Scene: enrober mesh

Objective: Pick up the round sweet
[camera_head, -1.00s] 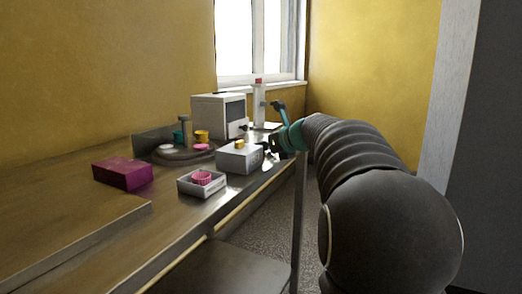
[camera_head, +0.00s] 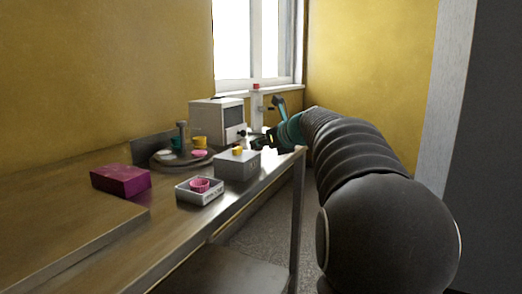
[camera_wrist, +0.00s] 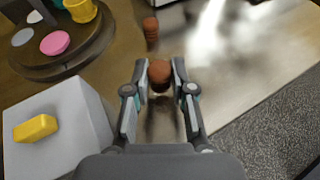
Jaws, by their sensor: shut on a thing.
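The round sweet (camera_wrist: 160,72) is a brown ball between my fingertips in the wrist view. My gripper (camera_wrist: 161,80) is shut on it, with a finger on either side. In the head view my gripper (camera_head: 259,142) is dark with a teal part, over the far right part of the bench, beyond the grey box. The sweet cannot be made out there.
A grey box (camera_wrist: 60,145) with a yellow block (camera_wrist: 36,128) stands at left. A round turntable (camera_wrist: 88,55) holds a pink disc and yellow cup. A brown cylindrical piece (camera_wrist: 151,30) stands beyond the sweet. A white machine (camera_head: 215,121) stands behind.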

